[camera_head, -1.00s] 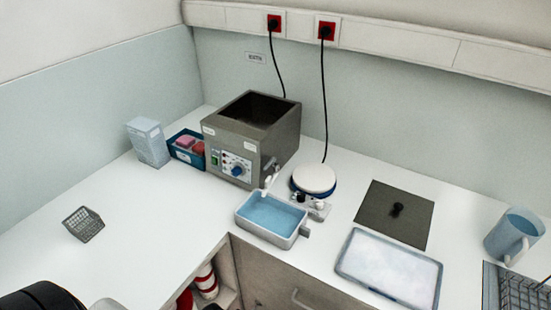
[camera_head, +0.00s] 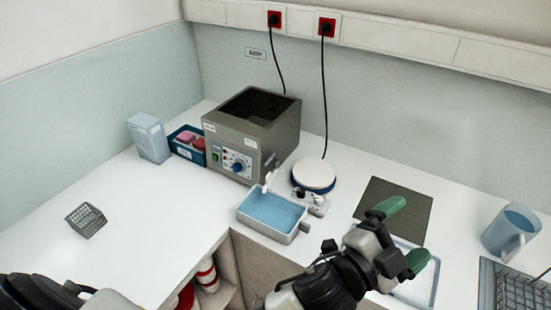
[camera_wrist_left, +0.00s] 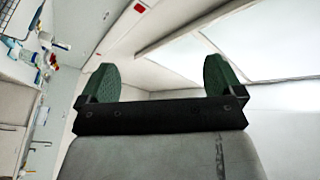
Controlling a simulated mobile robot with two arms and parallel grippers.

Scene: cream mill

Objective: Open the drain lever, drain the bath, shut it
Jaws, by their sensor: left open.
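The bath (camera_head: 232,136) is a grey metal box with an open top and a dark inside, at the back middle in the head view. A small tap with a white piece (camera_head: 267,181) shows at its front right corner; I cannot tell whether its lever is open or shut. A grey tray (camera_head: 290,238) with blue liquid stands below the tap. My left gripper (camera_head: 401,235) is open and empty, right of the tray, in front of the dark lid. Its two green fingers also show in the left wrist view (camera_wrist_left: 160,82), with nothing between them. My right gripper is not in view.
A hotplate with a white top (camera_head: 314,174) stands right of the bath. The dark lid (camera_head: 385,191), a pale tray (camera_head: 428,284) partly hidden by my arm, and a blue jug (camera_head: 511,232) are at right. A wire basket (camera_head: 87,220) stands left. The left worktop is mostly clear.

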